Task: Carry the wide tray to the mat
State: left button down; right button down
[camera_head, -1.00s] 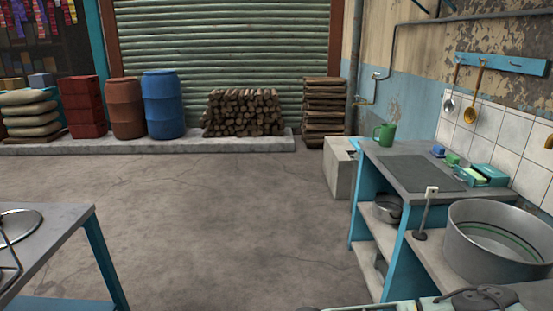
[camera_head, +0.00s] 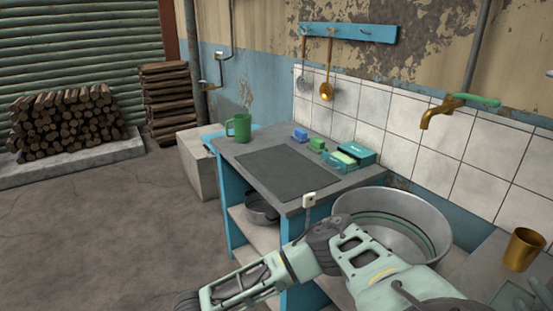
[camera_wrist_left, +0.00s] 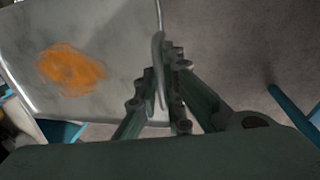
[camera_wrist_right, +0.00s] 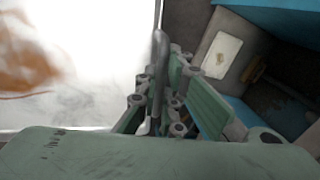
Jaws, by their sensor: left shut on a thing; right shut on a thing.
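The wide tray is a grey metal sheet with a raised rim and an orange-brown stain, seen in the left wrist view (camera_wrist_left: 105,25) and the right wrist view (camera_wrist_right: 100,60). My left gripper (camera_wrist_left: 168,75) is shut on a bar-like handle at one edge. My right gripper (camera_wrist_right: 165,85) is shut on a similar handle at another edge. The tray is out of the head view. The dark grey mat (camera_head: 288,172) lies bare on the counter, left of the metal basin. One of my arms crosses the bottom of the head view.
On the counter (camera_head: 232,150), a green mug (camera_head: 239,128) stands behind the mat. Small blue and green blocks and a teal box (camera_head: 350,156) line the wall side. The large basin (camera_head: 425,218) and a brass cup (camera_head: 523,249) are at right. Open floor (camera_head: 100,220) lies left.

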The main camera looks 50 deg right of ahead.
aim_at(279, 169)
jog(key=i+l, duration=0.1)
jog(key=i, duration=2.05)
jog(key=i+j+z, duration=0.1)
jog(key=i+z, duration=0.15)
jog(key=i, duration=0.65)
jog(key=z, duration=2.75)
